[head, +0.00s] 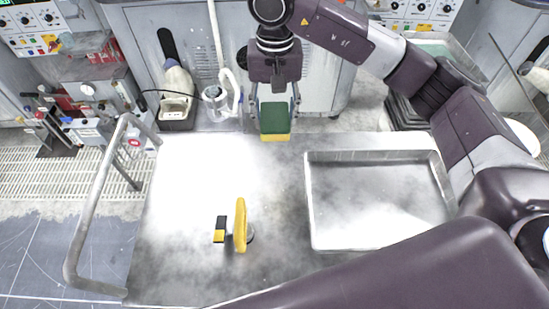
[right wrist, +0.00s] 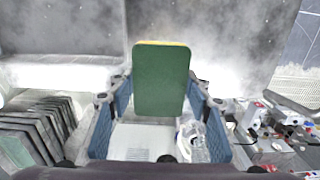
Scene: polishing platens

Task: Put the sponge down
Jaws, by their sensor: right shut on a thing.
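The sponge (head: 275,118) has a green face and a yellow layer along its near lower edge. My right gripper (head: 275,108) is shut on it, with one finger at each side. The sponge appears at the far edge of the metal cart top (head: 185,190); I cannot tell its exact height above it. In the right wrist view the sponge (right wrist: 160,80) shows its green face between the blue-padded fingers, with a thin yellow strip at its top edge. My left gripper is not in view.
An empty-looking metal tray (head: 309,205) is on the right of the cart top. A yellow round-edged object (head: 240,225) and a small black-and-yellow block (head: 219,229) are near the front middle. A rail (head: 92,205) borders the left side.

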